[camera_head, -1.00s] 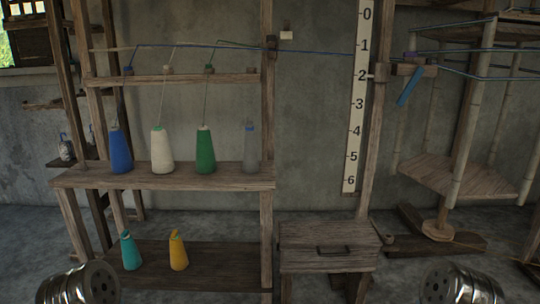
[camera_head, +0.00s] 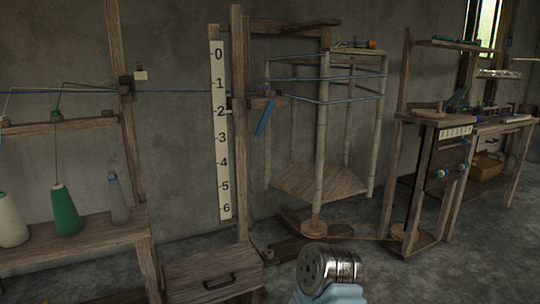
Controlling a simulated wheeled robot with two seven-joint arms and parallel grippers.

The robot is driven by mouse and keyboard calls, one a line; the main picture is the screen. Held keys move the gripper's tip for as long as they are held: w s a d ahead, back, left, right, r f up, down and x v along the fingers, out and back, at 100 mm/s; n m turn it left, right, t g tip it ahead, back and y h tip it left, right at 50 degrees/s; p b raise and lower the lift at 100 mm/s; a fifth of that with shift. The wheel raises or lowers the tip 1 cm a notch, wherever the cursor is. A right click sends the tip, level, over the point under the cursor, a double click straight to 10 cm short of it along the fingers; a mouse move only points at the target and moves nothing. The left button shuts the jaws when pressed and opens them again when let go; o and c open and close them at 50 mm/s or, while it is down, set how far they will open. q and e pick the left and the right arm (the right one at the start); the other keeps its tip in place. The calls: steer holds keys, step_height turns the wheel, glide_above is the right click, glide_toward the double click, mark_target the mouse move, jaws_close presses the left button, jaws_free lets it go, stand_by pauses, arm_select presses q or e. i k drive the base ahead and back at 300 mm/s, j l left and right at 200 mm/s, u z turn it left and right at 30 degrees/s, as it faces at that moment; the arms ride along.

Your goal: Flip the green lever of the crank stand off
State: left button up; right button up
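No crank can be made out clearly. A metal joint of my own arm shows at the bottom centre, well in front of the stand and apart from it. No gripper fingers of either arm are in view.
A tall bamboo reel (camera_head: 320,150) with blue thread stands left of the stand. A numbered scale (camera_head: 221,130), a drawer box (camera_head: 200,278) and a cone shelf (camera_head: 85,237) are further left. A long bench (camera_head: 502,124) with a yellow crate (camera_head: 485,167) is right. Grey floor lies open in front.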

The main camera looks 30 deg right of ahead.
mark_target(464, 92)
steer(key=l, duration=0.85)
steer(key=l+u, duration=0.1)
steer(key=l, duration=1.65)
steer(key=k+l+u, duration=0.1)
steer(key=l, duration=0.8)
steer(key=k+l, duration=0.1)
steer(key=l, duration=0.75)
steer(key=l+u, duration=0.1)
steer(key=l, duration=0.8)
steer(key=k+l, duration=0.15)
steer(key=l, duration=0.7)
steer(key=k+l+u, duration=0.1)
steer(key=l, duration=0.75)
steer(key=l+u, duration=0.1)
steer(key=l, duration=2.2)
